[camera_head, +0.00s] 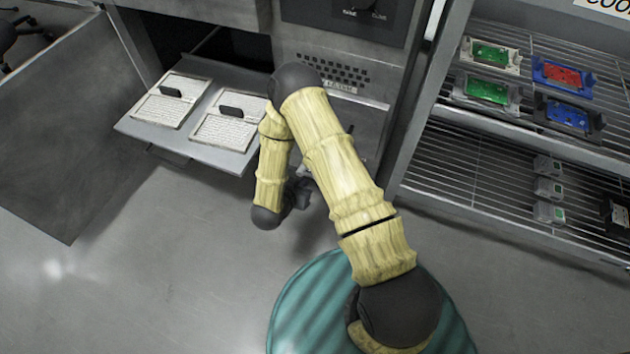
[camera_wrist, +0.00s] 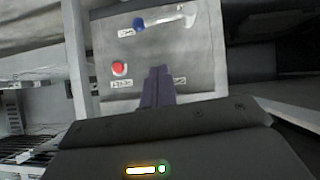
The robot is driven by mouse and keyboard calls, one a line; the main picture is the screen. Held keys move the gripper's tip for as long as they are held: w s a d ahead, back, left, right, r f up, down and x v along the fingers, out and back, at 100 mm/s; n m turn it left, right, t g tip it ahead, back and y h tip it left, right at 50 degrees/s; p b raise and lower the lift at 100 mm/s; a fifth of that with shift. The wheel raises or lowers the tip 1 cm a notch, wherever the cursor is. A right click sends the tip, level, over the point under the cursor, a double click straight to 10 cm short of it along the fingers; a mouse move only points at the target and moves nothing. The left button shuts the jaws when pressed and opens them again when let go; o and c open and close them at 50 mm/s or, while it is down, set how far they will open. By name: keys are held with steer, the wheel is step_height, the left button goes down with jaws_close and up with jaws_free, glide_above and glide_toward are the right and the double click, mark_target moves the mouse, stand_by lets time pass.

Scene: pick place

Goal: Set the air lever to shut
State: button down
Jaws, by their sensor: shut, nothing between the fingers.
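In the wrist view a grey panel (camera_wrist: 205,60) carries a blue round part (camera_wrist: 138,24) and a pale, shiny bar-like part (camera_wrist: 186,14) near its top edge. One of these may be the air lever; I cannot tell which, nor its setting. A red button (camera_wrist: 119,68) sits lower left on the panel. My gripper (camera_wrist: 158,72) is shut and empty, its dark fingers pointing at the panel below and right of the blue part. Contact cannot be told. In the head view my arm hides most of my gripper (camera_head: 301,190) and the panel's lower part.
An open tray (camera_head: 205,155) with two white, black-handled plates juts out left of my arm. A large grey door (camera_head: 65,130) stands open further left. A wire shelf (camera_head: 450,170) with green, red and blue parts stands right. The floor in front is clear.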

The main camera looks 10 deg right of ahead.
stand_by(0.3)
steer(key=s+f+b+x, duration=0.1)
steer(key=f+b+x, duration=0.1)
steer(key=b+x, duration=0.7)
steer(key=x, duration=0.3)
steer(key=shift+f, duration=0.3)
steer(key=shift+f+p, duration=0.1)
steer(key=shift+p, duration=0.25)
steer(key=shift+d+f+p, duration=0.2)
steer(key=shift+f+p, duration=0.1)
steer(key=shift+f, duration=0.4)
steer(key=shift+s+r, duration=0.1)
